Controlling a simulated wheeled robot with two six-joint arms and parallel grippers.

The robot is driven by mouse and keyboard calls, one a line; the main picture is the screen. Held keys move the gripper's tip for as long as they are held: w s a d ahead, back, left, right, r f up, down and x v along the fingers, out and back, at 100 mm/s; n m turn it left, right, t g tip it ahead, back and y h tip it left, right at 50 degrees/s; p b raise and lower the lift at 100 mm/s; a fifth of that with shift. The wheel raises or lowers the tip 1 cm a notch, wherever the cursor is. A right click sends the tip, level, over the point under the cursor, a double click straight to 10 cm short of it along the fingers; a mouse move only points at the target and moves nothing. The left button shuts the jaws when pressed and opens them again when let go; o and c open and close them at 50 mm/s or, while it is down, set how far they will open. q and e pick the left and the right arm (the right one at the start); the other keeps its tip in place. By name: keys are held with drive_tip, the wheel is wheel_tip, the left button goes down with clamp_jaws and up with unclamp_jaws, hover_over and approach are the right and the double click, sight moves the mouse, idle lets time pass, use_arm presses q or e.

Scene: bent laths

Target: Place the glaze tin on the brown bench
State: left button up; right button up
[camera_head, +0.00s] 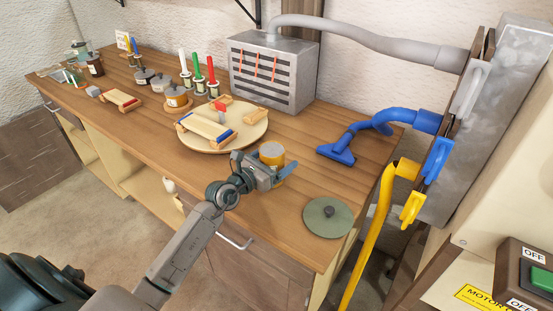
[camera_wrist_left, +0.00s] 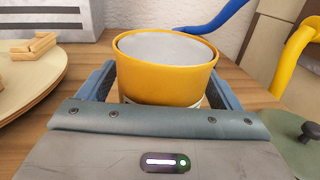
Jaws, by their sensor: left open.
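The glaze tin (camera_head: 271,152) is a yellow-orange can with a pale grey top, upright at the brown bench (camera_head: 330,185), right of its middle. It also shows large in the left wrist view (camera_wrist_left: 165,78). My left gripper (camera_head: 274,172) reaches in from the front edge with its blue-grey fingers on either side of the tin. Its jaws are open around the tin, and the front of the gripper body hides the tin's base. The tin appears to stand on the bench top, though its contact is hidden. My right gripper is not in view.
A round board (camera_head: 246,138) with a small wooden frame lies left of the tin. A grey vented box (camera_head: 274,72) stands behind. A blue nozzle (camera_head: 338,152) and a green disc with a knob (camera_head: 328,217) lie to the right. Bare bench surrounds the disc.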

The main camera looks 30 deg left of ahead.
use_arm(q)
drive_tip(key=p+v, duration=0.1)
drive_tip(key=v, duration=0.9)
drive_tip(key=shift+s, duration=0.1)
drive_tip(key=shift+p+v, duration=0.45)
drive_tip(key=shift+v, duration=0.35)
